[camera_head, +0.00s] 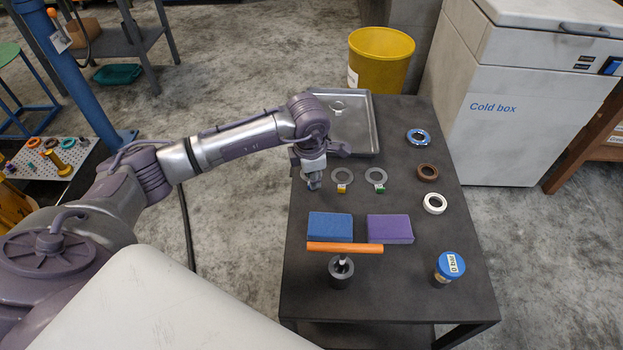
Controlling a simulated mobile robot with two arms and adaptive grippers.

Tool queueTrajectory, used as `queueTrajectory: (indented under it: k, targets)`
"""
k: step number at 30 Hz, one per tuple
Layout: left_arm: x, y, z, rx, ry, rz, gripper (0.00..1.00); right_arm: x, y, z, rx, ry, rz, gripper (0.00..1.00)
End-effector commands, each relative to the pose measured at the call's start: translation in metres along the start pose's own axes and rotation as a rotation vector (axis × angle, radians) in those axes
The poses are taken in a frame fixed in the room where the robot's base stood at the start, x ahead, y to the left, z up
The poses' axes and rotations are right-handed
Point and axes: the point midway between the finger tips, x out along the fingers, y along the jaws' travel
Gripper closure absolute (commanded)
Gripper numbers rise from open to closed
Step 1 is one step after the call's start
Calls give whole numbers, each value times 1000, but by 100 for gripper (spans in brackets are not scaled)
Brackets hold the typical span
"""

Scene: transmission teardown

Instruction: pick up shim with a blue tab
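No shim with a blue tab shows clearly. My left gripper (313,184) points down over the left side of the dark table and hides the spot beneath it. I cannot tell whether its fingers are open or shut, or whether they hold anything. Just right of it lie a grey shim with a yellow tab (342,174) and a grey shim with a green tab (376,175). Another grey ring (338,104) lies in the metal tray (368,140); any tab colour on it is too small to tell. My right gripper is out of view.
Blue (419,132), brown (428,167) and white (435,211) rings line the table's right side. In front are a blue block (330,227), a purple block (390,229), an orange-handled tool (345,248) and a blue-topped gauge (451,264). A yellow bin (380,65) stands behind.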

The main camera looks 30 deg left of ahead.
Motion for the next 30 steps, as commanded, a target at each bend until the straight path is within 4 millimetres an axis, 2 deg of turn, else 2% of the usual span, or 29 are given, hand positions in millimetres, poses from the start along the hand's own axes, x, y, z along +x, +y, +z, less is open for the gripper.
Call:
queueTrajectory:
  k: [1,3,7,14,18,30]
  targets:
    - [12,-2,-1,0,2,-4,78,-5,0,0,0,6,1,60]
    - [21,-2,0,-1,1,-3,78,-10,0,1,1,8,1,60]
    - [30,-1,0,0,0,-1,78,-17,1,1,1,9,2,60]
    - [30,-1,0,0,0,-1,78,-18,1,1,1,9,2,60]
    - [30,-1,0,0,0,-1,100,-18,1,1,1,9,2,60]
    - [29,0,0,0,-1,0,100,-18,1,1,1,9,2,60]
